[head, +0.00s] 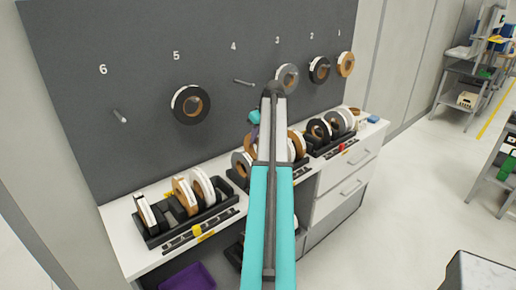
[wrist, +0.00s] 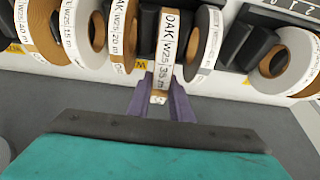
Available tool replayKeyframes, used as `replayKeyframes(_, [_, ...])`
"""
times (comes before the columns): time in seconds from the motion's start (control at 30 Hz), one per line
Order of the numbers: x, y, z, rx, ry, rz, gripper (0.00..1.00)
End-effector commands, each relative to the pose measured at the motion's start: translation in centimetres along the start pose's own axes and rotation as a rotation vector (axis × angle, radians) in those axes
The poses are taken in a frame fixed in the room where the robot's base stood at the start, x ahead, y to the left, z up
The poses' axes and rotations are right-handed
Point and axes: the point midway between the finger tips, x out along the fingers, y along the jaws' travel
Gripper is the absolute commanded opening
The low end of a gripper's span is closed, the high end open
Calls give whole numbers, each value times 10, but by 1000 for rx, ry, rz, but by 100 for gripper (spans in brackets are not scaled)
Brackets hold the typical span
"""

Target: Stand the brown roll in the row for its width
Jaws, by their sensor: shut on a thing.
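The brown roll (wrist: 165,45), with a white label reading OAK W25 35 m, is in my gripper. In the wrist view the two purple fingers (wrist: 160,98) close on its near edge. Rolls stand close on both sides of it, and those at left carry W25 labels. Whether it rests in a slot or hangs just above one, I cannot tell. In the head view my gripper (head: 253,134) is over the middle rack (head: 238,181), and my arm hides much of that rack and the held roll.
A left rack (head: 150,241) and a right rack (head: 322,150) also hold rolls on the white counter (head: 122,240). Numbered pegs on the grey board (head: 110,60) carry a few rolls; peg 6 (head: 119,116) and peg 4 (head: 244,83) look bare. A purple bin (head: 188,278) is below.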

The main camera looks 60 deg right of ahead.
Motion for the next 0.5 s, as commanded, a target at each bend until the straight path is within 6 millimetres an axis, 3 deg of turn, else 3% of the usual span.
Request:
replayKeyframes(0.2, [13, 0, 6, 1, 1, 1, 0])
replayKeyframes(0.5, [14, 1, 6, 1, 2, 1, 0])
